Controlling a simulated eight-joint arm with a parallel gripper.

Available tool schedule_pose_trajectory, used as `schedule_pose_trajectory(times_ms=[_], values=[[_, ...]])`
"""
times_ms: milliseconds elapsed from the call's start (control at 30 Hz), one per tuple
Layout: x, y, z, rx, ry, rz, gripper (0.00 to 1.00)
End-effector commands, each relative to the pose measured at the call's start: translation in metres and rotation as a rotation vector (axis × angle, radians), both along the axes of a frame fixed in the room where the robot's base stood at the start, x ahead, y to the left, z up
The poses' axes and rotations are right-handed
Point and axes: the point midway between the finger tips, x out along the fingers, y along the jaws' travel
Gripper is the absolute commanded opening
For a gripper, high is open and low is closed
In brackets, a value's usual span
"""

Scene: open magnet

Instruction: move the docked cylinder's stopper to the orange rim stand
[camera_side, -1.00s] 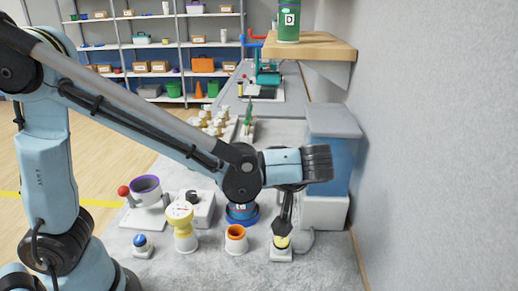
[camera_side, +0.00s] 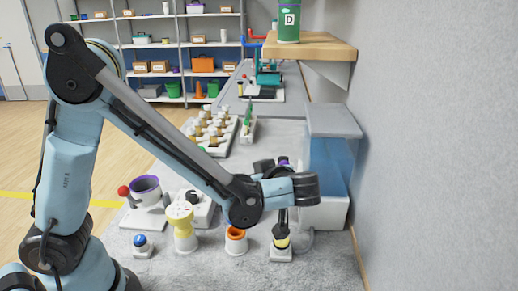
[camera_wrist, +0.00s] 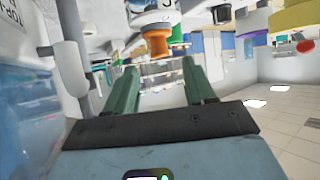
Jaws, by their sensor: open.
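My gripper (camera_wrist: 162,72) is open in the wrist view, its two green fingers apart with nothing held between them. That view is upside down. Just beyond the fingertips is an orange spool-shaped piece (camera_wrist: 158,46), joined to a white, lettered part at the top edge; it looks like the stopper on the docked cylinder, but I cannot be sure. In the side view the orange rim stand (camera_side: 236,246) is a white cone with an orange top, partly under my arm. My arm hides the docked cylinder there.
A white base with a yellow-and-dark top (camera_side: 281,246) stands right. A blue-and-white box (camera_side: 330,160) is close by the wall. A bottle rack (camera_side: 212,130) lies behind.

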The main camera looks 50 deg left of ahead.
Motion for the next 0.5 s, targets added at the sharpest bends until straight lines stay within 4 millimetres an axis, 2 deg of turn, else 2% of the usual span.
schedule_pose_trajectory(times_ms=[200, 500], values=[[0.004, 0.027, -0.016, -0.001, 0.000, 0.004, 0.54], [0.006, 0.032, -0.019, -0.001, 0.000, 0.000, 0.54]])
